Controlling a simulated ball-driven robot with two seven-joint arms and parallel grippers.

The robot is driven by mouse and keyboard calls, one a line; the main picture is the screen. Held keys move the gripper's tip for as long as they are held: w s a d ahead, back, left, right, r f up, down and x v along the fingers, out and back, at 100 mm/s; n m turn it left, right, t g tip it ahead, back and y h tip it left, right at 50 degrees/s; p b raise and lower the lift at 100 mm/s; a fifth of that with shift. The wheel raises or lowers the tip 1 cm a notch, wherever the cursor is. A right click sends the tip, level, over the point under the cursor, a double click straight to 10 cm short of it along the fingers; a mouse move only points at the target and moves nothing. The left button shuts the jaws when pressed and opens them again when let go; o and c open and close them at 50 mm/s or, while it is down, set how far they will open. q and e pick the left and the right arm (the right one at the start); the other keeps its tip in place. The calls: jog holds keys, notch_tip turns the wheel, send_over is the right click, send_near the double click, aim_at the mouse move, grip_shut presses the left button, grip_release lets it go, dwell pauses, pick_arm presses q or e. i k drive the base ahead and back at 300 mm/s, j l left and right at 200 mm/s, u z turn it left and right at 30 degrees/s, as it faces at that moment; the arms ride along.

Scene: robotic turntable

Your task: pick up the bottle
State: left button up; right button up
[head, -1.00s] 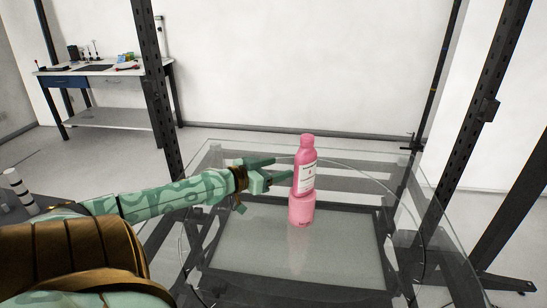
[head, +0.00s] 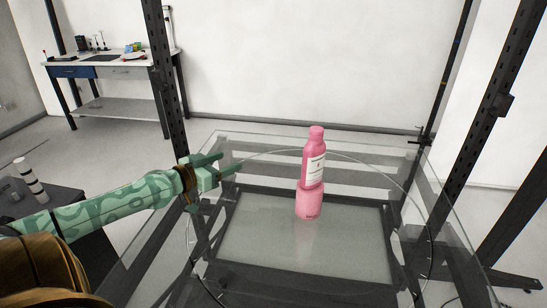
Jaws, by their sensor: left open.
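The pink bottle (head: 313,165) with a white label stands upright in the head view, a little right of the middle, on the glass turntable (head: 262,275). My left gripper (head: 228,163) is left of the bottle, with a clear gap between them. Its two fingers are spread and point right, toward the bottle, with nothing between them. The green left arm comes in from the left edge. My right gripper does not show.
Dark upright posts of a frame stand behind the glass on the left (head: 167,80) and right (head: 493,110). A workbench (head: 112,68) with small items stands at the back left. The glass around the bottle is clear.

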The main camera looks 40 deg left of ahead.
aim_at(313, 152)
jog(key=u, duration=0.9)
